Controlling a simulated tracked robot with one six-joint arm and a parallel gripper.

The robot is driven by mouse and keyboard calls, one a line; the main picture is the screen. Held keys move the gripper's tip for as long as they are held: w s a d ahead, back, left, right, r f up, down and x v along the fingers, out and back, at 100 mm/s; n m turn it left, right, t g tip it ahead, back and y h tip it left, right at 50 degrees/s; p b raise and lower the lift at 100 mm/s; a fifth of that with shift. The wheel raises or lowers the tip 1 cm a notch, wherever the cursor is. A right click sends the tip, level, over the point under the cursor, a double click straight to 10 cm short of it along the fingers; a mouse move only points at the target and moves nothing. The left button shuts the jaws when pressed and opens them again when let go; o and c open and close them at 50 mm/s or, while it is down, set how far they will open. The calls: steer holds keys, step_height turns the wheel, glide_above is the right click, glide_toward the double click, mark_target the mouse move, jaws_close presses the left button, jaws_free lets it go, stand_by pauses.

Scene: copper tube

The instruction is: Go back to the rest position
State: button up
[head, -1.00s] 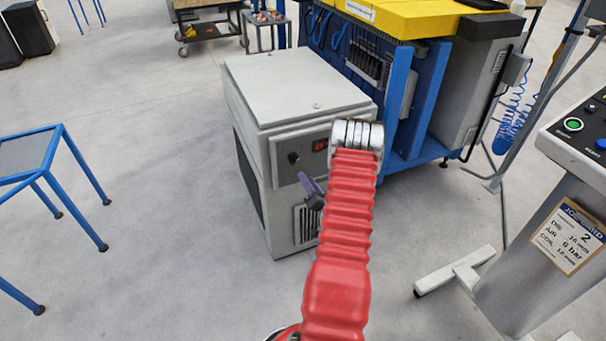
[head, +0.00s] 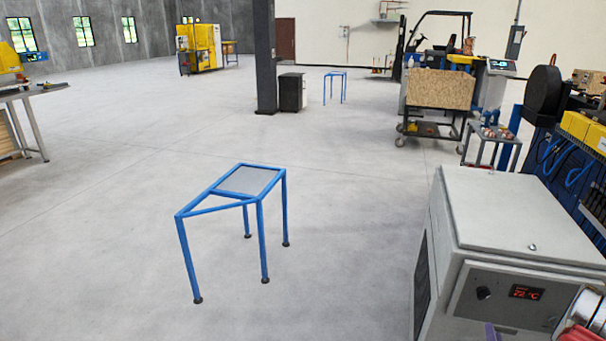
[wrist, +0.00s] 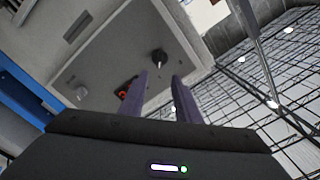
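My gripper (wrist: 158,80) shows in the wrist view as two purple fingers with a gap between them. Nothing is seen between the fingertips. Beyond them is the front of the grey cabinet, with a black knob (wrist: 158,57) and a red display (wrist: 124,88). In the head view only a small purple piece of my gripper shows at the bottom edge, in front of the grey cabinet (head: 520,215). Part of my arm shows in the lower right corner. The rest of my arm is out of view. No copper tube can be made out in either view.
The grey cabinet stands close at the lower right, beside a blue machine frame (head: 575,160). A blue-framed stand (head: 248,181) is in the middle. A cart with a wooden board (head: 441,88) stands farther back.

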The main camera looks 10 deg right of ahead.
steer(key=s+a+f+n+g+y, duration=0.35)
steer(key=s+f+g, duration=0.5)
steer(key=f, duration=0.35)
steer(key=s+a+r+n+g+y, duration=0.1)
steer(key=a+r+n+y, duration=0.4)
steer(key=a+r, duration=3.9)
steer(key=a+n, duration=0.4)
steer(key=n, duration=0.2)
steer(key=shift+a+r+n+y, duration=0.2)
steer(key=shift+r+n+y, duration=0.05)
steer(key=shift+n+y, duration=0.1)
steer(key=shift+s, duration=0.1)
